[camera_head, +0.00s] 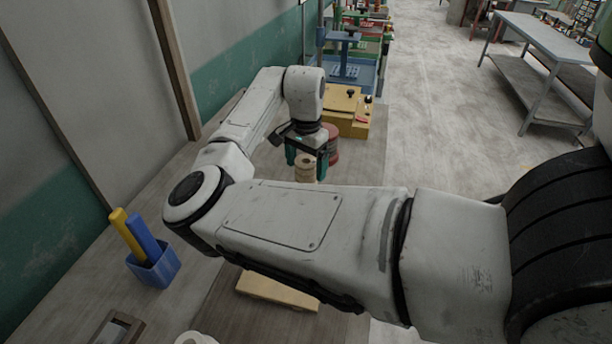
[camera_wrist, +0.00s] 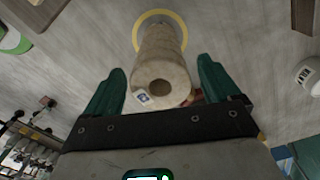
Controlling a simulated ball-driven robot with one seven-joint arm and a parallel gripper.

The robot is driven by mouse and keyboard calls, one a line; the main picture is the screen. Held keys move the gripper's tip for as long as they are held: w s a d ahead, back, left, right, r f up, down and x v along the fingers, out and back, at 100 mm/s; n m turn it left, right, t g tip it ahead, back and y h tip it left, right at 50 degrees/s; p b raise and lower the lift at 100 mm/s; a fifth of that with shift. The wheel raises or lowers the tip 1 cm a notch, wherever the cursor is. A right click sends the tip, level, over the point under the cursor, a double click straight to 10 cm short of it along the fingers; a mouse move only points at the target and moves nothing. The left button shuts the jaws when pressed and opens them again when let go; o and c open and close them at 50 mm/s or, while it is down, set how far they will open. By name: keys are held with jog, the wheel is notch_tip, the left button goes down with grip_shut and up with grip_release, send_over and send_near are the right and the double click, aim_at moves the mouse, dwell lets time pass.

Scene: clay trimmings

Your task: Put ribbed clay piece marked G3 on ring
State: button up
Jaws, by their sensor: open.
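A tan ribbed clay piece (camera_wrist: 163,65) with a hole in its top stands between my gripper's fingers in the wrist view. A small label shows near its top, but I cannot read the mark. It also shows in the head view (camera_head: 305,168), partly covered by the fingers. My gripper (camera_wrist: 161,88) is open, with a finger on each side of the piece and a visible gap at each side. It is also in the head view (camera_head: 307,160). A yellow ring (camera_wrist: 157,13) on the table shows around the piece's far end; I cannot tell whether the base touches it.
A dark red round thing (camera_head: 333,146) stands close behind my gripper, before a yellow box (camera_head: 348,113). A blue cup (camera_head: 154,267) holds yellow and blue sticks. A wooden block (camera_head: 277,292) lies nearer. A white marked cylinder (camera_wrist: 308,76) is at right in the wrist view.

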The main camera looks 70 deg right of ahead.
notch_tip(320, 180, up, 8)
jog(key=shift+f+b, duration=0.15)
jog(key=shift+b, duration=0.3)
